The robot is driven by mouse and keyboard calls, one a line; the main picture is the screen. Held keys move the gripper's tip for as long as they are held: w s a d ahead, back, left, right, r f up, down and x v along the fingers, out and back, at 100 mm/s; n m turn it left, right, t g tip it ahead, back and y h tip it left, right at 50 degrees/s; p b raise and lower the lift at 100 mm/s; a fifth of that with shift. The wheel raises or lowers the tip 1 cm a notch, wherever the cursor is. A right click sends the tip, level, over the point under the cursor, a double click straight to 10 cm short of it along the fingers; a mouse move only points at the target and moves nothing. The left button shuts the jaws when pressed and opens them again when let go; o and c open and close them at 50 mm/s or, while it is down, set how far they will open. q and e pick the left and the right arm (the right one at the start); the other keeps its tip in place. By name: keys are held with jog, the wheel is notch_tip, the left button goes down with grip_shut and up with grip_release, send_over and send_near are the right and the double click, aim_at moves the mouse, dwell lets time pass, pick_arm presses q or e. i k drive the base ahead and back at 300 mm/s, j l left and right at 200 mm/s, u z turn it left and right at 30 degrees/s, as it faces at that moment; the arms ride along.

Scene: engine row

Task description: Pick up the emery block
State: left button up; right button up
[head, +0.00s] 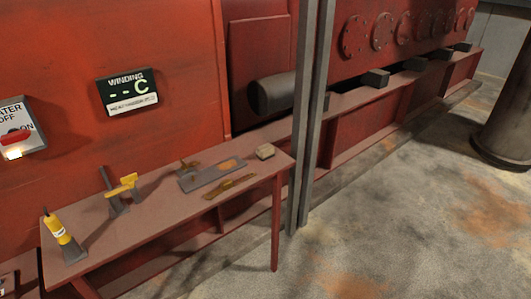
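A grey plate (202,178) with an orange-brown patch and a flat brownish tool (229,186) lie left of the block. A yellow-handled tool (121,187) and a yellow bottle-like item (62,236) stand further left. A grey post (309,120) rises beside the table's right end. Open floor (400,220) lies right.

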aim_at(264, 152)
jog(key=u, duration=0.7)
jog(key=i+l+u, duration=0.1)
jog(key=l+u, duration=0.3)
jog(key=i+l+u, duration=0.1)
jog(key=l+u, duration=1.05)
